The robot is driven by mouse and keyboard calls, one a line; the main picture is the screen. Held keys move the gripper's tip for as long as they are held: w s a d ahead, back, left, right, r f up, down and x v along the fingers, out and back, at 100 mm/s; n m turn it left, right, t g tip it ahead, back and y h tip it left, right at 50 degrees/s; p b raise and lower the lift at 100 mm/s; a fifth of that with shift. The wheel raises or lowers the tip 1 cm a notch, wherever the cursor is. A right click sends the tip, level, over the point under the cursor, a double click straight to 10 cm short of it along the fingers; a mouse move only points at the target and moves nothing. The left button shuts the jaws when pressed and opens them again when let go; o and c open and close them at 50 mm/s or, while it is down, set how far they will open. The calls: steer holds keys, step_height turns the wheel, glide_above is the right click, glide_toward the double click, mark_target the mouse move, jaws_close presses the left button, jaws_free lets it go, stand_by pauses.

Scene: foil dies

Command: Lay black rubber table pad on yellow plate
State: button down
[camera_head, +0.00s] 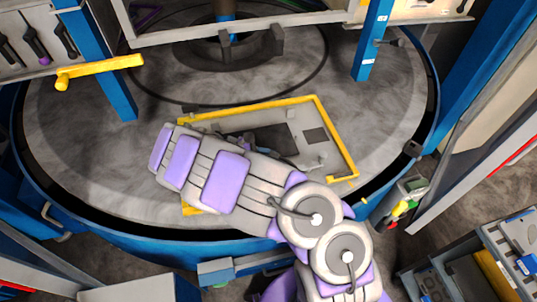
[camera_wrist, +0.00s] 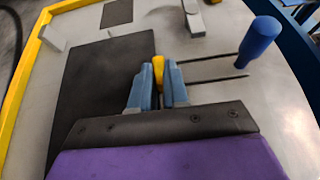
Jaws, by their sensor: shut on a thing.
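The yellow plate shows in the head view as a yellow rim (camera_head: 322,108) around a grey surface on the round table. In the wrist view its yellow edge (camera_wrist: 28,60) runs along the left. A flat black pad (camera_wrist: 95,85) lies on the grey surface; part of it also shows in the head view (camera_head: 278,138), partly covered by my arm. My gripper (camera_wrist: 158,85) has blue fingers shut on a small yellow piece (camera_wrist: 158,66) beside the pad's right edge. I cannot tell whether this piece joins the pad. My fingertips are hidden in the head view.
A blue cylinder (camera_wrist: 261,40) stands right of my gripper, with two thin dark lines between them. A small dark square (camera_wrist: 117,12) and grey blocks (camera_wrist: 193,17) lie beyond. A yellow handle (camera_head: 100,70) and blue posts (camera_head: 371,40) stand around the round table (camera_head: 70,130).

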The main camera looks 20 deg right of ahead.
steer(key=shift+d+f, duration=0.1)
steer(key=shift+d, duration=0.05)
steer(key=shift+f, duration=0.4)
steer(key=c, duration=1.1)
jaws_free()
steer(key=shift+o, duration=0.2)
steer(key=p+v, duration=0.2)
steer(key=v, duration=1.5)
steer(key=shift+a, duration=0.3)
